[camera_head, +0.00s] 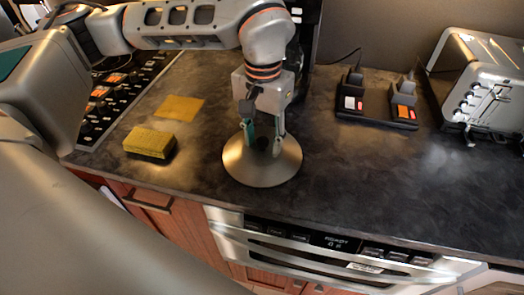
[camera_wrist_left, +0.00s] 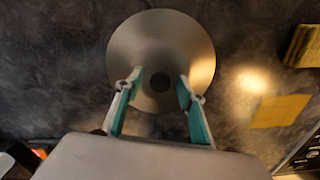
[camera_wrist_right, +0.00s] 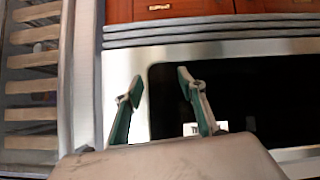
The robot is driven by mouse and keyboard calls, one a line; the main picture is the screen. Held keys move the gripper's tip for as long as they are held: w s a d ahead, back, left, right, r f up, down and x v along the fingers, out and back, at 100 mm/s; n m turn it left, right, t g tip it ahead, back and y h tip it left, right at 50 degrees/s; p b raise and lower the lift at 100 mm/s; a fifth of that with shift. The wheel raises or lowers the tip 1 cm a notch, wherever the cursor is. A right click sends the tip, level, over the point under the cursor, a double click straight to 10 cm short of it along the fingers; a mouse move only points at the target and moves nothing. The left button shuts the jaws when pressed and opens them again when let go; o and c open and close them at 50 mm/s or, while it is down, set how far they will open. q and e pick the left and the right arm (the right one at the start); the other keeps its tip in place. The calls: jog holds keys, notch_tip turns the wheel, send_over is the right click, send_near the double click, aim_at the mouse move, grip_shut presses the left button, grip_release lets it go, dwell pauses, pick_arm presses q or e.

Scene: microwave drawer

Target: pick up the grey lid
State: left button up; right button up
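The grey lid (camera_head: 262,171) is a round metal disc lying on the dark counter. It also shows in the left wrist view (camera_wrist_left: 160,40), with a dark round knob (camera_wrist_left: 160,81) at its middle. My left gripper (camera_head: 264,148) points down over the lid, its fingers apart on either side of the knob. In the left wrist view the fingers (camera_wrist_left: 158,80) are open with nothing between them that they grip. Whether the tips touch the lid is hard to tell. My right gripper (camera_wrist_right: 158,82) is open and empty, in front of an appliance with a dark window.
A yellow sponge (camera_head: 149,143) and a flat yellow cloth (camera_head: 180,108) lie left of the lid. A black stand with two small holders (camera_head: 376,106) and a metal toaster (camera_head: 485,85) stand to the right. The counter's front edge is close to the lid.

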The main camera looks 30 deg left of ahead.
pick_arm(q)
jog(key=shift+s+f, duration=0.1)
jog(key=shift+f, duration=0.1)
grip_shut()
